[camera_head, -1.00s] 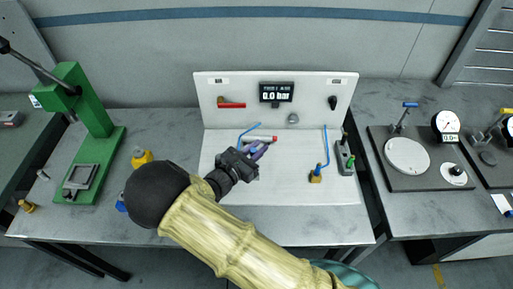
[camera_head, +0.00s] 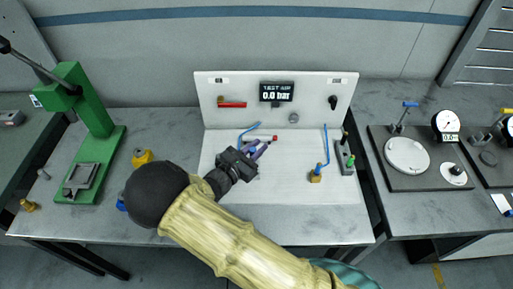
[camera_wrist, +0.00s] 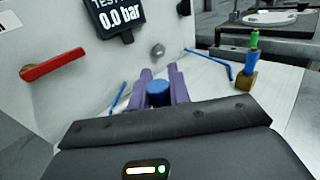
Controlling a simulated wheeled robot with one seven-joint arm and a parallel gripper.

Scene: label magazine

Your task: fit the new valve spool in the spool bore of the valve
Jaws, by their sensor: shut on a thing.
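My gripper (camera_head: 264,147) is over the white board in the middle of the bench, its purple fingers pointing away from me. In the wrist view my gripper (camera_wrist: 158,84) is shut on a blue cylindrical part (camera_wrist: 158,93), seen by its rounded end between the fingers. Whether it is the new valve spool I cannot tell, as the hand hides its length. A small red tip (camera_head: 275,138) shows just beyond the fingertips in the head view. The valve and its bore cannot be made out; the hand and fingers cover that area.
A back panel carries a 0.0 bar display (camera_head: 276,92) and a red lever (camera_head: 232,104). A green press (camera_head: 88,125) stands left. The board's front is clear.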

